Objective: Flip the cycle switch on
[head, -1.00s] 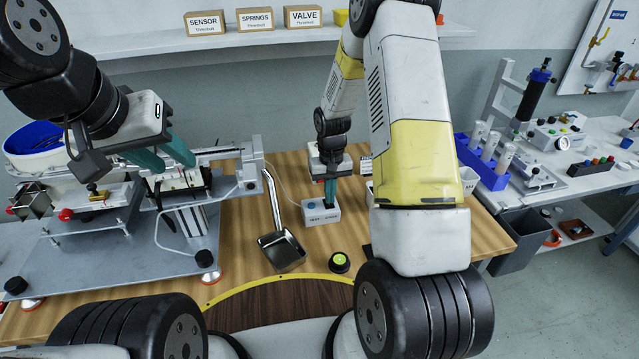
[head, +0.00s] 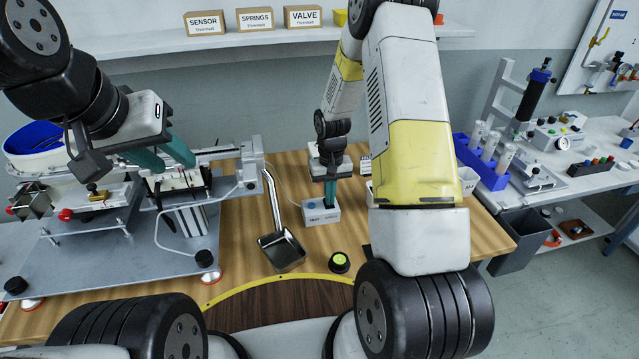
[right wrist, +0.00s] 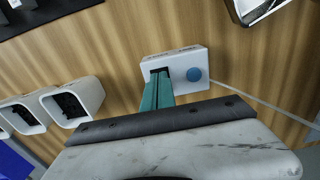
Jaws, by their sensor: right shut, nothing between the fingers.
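A small white switch box (head: 322,215) stands on the wooden table in the middle of the head view. In the right wrist view the box (right wrist: 181,60) shows a round blue button (right wrist: 194,74) and a dark recess beside it. My right gripper (head: 330,205) points down with its teal fingers together and nothing between them. In the right wrist view its fingertips (right wrist: 159,75) are at the dark recess and hide most of it; contact with the switch lever cannot be told. My left gripper (head: 177,162) has its fingers apart, over the metal fixture at the left.
A metal scoop (head: 282,250) and a black-and-yellow round button (head: 339,262) lie in front of the box. White bins (right wrist: 75,101) stand beside it in the right wrist view. A thin cable (right wrist: 265,103) runs from the box. A gantry fixture (head: 130,240) fills the left.

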